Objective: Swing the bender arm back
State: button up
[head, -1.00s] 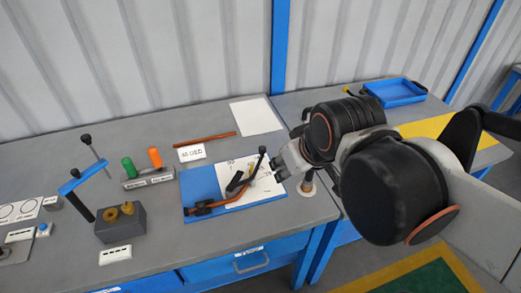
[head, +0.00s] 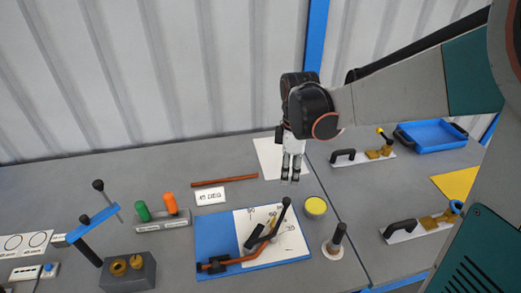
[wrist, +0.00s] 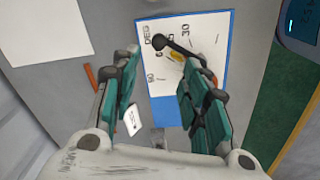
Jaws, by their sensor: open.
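The bender (head: 256,238) stands on a blue board (head: 212,232) with a white angle sheet (head: 292,243). A copper tube (head: 237,262) runs through the bender and shows a bend. My gripper (head: 291,181) points down above the table behind the board, apart from the bender arm. In the wrist view my gripper (wrist: 163,60) is open and empty. The arm's black knob (wrist: 161,38) appears between the fingers in that picture; the right finger hides part of the bender.
A yellow-topped cylinder (head: 316,206) and a black-handled post (head: 336,238) stand right of the board. A straight copper rod (head: 224,181) and label card (head: 210,196) lie behind it. Orange and green handles (head: 157,210) stand left. A blue tray (head: 432,136) sits far right.

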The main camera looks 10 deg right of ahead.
aim_at(287, 199)
jog(key=f+b, duration=0.4)
jog(key=f, duration=1)
jog(key=shift+w+b, duration=0.2)
jog(key=shift+b, duration=0.1)
grip_shut()
